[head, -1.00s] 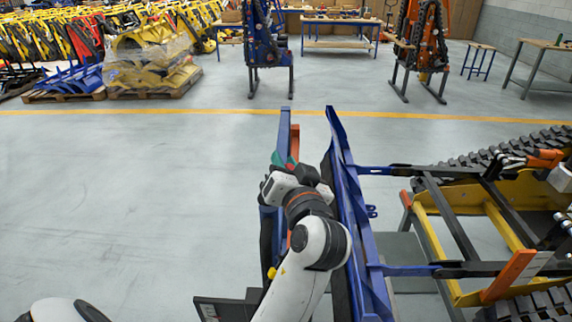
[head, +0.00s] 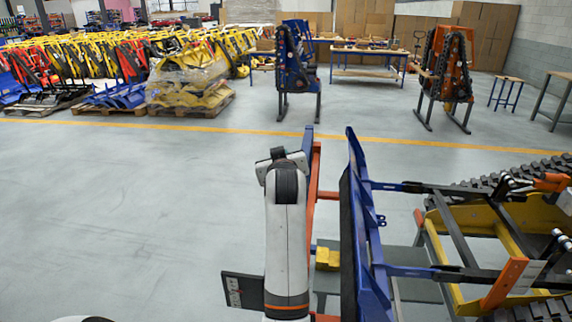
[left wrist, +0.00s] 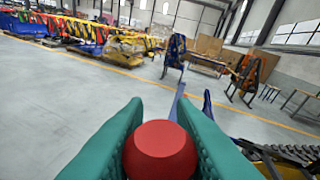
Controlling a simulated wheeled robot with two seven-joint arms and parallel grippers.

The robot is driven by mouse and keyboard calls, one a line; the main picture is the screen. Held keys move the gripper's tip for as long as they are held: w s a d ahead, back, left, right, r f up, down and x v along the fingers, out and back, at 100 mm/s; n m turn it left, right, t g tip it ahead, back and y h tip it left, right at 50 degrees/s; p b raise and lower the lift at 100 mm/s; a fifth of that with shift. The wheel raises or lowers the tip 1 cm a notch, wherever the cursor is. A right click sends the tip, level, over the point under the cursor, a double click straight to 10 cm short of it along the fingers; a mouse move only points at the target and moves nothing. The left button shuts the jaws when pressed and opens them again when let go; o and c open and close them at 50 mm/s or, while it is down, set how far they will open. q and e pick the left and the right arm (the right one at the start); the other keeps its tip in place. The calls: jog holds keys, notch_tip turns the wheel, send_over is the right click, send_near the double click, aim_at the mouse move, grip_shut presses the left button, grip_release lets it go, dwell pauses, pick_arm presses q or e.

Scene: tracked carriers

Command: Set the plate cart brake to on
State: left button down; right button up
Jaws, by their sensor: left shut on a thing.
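The plate cart (head: 312,185), with orange and blue frame bars, stands in the middle of the head view, partly behind my left arm. My left gripper (left wrist: 160,112) has teal fingers on both sides of a round red knob (left wrist: 160,147) and is shut on it. The knob looks like a handle top; its lever and the brake setting are hidden. In the head view my left wrist (head: 284,165) is beside the cart's upright bars and hides the fingers and knob. My right gripper is not in view.
A tall blue plate (head: 357,230) stands close right of the cart, joined by arms to a yellow tracked carrier (head: 462,262). A yellow block (head: 327,258) and a dark panel (head: 243,290) are low near my arm. The floor at left is clear.

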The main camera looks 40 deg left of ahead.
pick_arm(q)
jog(key=shift+s+a+f+n+h+p, duration=0.2)
jog(key=shift+s+a+n+h+p, duration=0.1)
jog(key=shift+a+n, duration=0.25)
jog(key=shift+s+a+f+n+h+p, duration=0.2)
jog(key=shift+a+n+h+p, duration=0.1)
jog(key=shift+n, duration=0.35)
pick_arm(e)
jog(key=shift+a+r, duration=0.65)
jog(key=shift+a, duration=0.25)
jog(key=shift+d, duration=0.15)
pick_arm(q)
jog(key=c, duration=1.2)
grip_release()
jog(key=shift+w, duration=0.1)
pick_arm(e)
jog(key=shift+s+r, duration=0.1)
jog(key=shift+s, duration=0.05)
